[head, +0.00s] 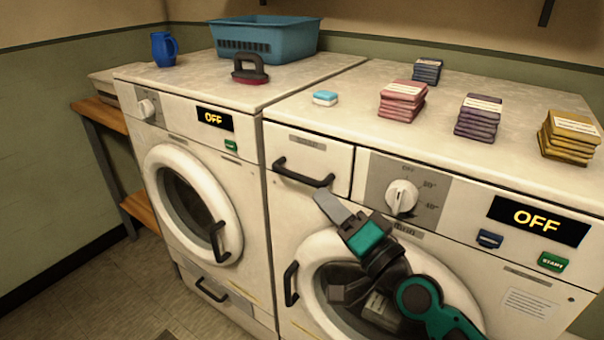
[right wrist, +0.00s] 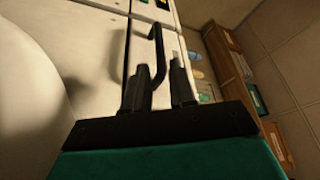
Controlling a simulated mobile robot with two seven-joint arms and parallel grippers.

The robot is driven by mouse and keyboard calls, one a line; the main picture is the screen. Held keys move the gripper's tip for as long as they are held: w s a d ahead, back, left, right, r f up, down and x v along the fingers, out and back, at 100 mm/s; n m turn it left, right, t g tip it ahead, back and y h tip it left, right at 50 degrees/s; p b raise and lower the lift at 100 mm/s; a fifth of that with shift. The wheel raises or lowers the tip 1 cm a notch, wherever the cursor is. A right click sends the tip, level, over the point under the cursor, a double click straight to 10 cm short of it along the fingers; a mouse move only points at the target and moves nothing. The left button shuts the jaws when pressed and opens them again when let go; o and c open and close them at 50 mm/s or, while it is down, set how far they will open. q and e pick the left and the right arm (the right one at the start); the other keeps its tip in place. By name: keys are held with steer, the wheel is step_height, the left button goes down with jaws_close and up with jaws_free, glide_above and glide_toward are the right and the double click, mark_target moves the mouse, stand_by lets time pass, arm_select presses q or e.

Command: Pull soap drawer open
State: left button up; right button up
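The soap drawer (head: 309,148) is the white panel at the upper left of the right machine's front, and it looks flush and shut. Its black bar handle (head: 303,173) shows whole in the head view. My right gripper (head: 327,202) is just below the right end of this handle and points up and left. In the right wrist view my right gripper (right wrist: 158,85) has its fingers apart with nothing held. A black handle (right wrist: 157,50), seemingly the drawer's, shows in line with the gap between them. I cannot tell whether they touch it. My left gripper is not in view.
A white dial (head: 402,196) sticks out right of the drawer. The round door (head: 307,270) is below, behind my right arm. A small soap bar (head: 325,98) and several stacked packets (head: 403,100) lie on top. The left machine (head: 258,150) stands alongside.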

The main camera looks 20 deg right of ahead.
mark_target(302, 175)
steer(key=p+x, duration=0.1)
steer(key=x, duration=0.7)
steer(key=shift+c, duration=0.5)
jaws_close()
